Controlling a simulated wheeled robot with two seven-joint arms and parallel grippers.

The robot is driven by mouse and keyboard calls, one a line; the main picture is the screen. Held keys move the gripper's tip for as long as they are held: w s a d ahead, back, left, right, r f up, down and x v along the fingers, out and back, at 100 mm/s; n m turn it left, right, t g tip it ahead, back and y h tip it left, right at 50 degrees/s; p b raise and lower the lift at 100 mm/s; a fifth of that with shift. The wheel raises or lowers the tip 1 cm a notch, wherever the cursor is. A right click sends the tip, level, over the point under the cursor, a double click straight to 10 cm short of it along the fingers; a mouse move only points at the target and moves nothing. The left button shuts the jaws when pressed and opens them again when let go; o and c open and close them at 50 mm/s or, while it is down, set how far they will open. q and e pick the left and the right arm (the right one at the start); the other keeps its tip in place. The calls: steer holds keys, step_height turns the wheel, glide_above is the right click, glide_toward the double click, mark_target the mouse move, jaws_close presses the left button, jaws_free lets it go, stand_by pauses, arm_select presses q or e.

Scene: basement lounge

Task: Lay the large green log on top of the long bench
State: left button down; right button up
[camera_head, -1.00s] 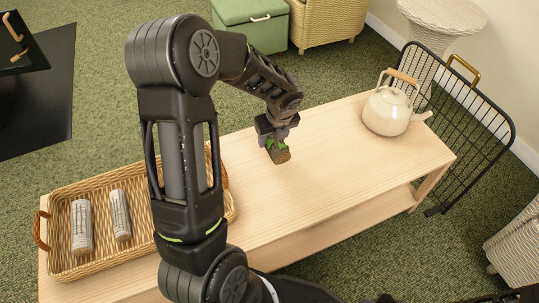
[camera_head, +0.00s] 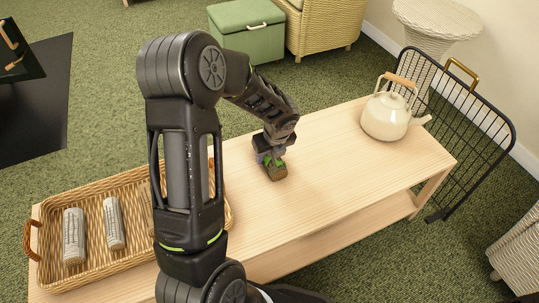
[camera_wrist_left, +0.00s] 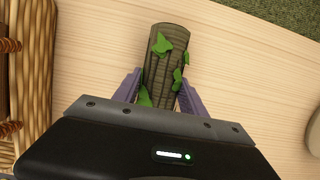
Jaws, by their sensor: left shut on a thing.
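The large green log (camera_wrist_left: 166,62), brown bark with green leafy patches, is between the purple fingers of my left gripper (camera_wrist_left: 160,92) in the left wrist view. In the head view the log (camera_head: 277,173) shows small below the left gripper (camera_head: 268,152), over the middle of the long bench (camera_head: 330,185). My left gripper is shut on the log. The log is at or just above the bench top; I cannot tell whether it touches. The bench is pale wood with a lower shelf. My right gripper is not in view.
A wicker tray (camera_head: 85,192) with rolled papers (camera_head: 113,223) sits at the bench's left end. A cream kettle (camera_head: 386,115) stands at the right end. A black wire rack (camera_head: 470,125) stands beyond that end. Bare bench top lies between tray and kettle.

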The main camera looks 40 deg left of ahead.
arm_select(q)
steer(key=c, duration=0.6)
jaws_free()
steer(key=shift+c, duration=0.2)
steer(key=p+v, duration=0.4)
steer(key=v, duration=0.7)
steer(key=shift+r, duration=0.1)
steer(key=shift+s+d+r+p, duration=0.1)
steer(key=shift+d+r+p, duration=0.1)
steer(key=shift+r+p, duration=0.2)
